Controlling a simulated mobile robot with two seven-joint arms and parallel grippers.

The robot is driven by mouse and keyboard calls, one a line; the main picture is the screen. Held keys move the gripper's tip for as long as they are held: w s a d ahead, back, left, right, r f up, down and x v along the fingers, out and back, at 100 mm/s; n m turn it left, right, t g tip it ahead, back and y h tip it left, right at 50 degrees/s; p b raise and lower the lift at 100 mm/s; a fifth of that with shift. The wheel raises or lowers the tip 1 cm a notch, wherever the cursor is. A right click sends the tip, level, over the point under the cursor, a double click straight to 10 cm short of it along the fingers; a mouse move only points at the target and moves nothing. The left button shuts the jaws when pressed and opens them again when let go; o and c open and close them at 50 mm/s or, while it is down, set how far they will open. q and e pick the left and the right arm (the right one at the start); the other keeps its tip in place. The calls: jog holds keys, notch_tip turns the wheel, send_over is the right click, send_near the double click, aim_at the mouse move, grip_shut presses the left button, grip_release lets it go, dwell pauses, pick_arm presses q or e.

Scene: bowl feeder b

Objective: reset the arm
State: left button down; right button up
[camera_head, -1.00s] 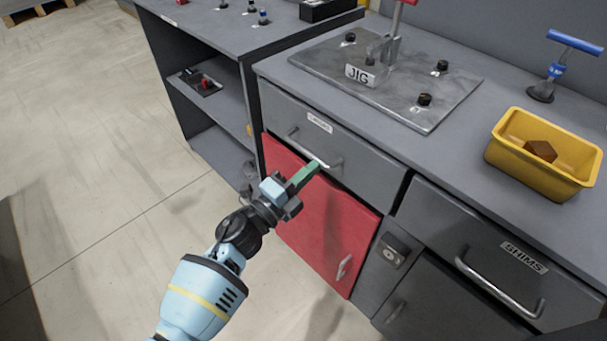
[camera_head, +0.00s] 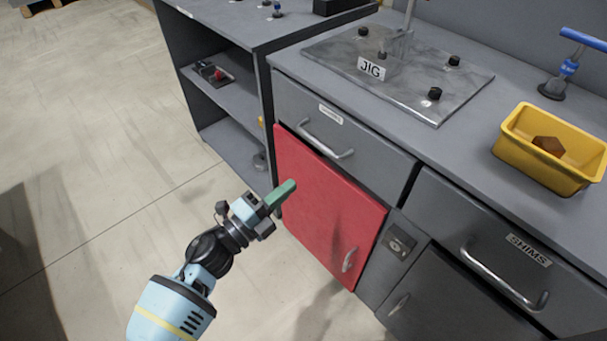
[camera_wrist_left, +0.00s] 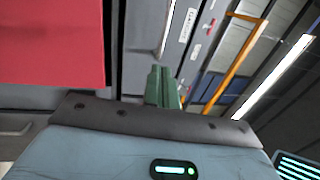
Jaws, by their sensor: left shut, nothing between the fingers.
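My left gripper (camera_head: 282,193) is shut and empty, its green fingers together. In the head view it hangs in the air in front of the red cabinet door (camera_head: 325,215), below and left of the drawer handle (camera_head: 325,142). It appears apart from the handle. In the left wrist view the shut green fingers (camera_wrist_left: 160,88) point toward the grey drawer front, with the red door at upper left. My right gripper is in neither view.
The worktop carries a metal jig plate (camera_head: 400,75) and a yellow bin (camera_head: 545,165) with a brown piece inside. A SHIMS drawer (camera_head: 490,235) is at right. An open-shelved bench (camera_head: 225,95) stands at left. Floor (camera_head: 90,170) left of my arm is clear.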

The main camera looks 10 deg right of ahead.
pick_arm(q)
jog(key=v, duration=0.4)
jog(key=shift+s+a+r, duration=0.1)
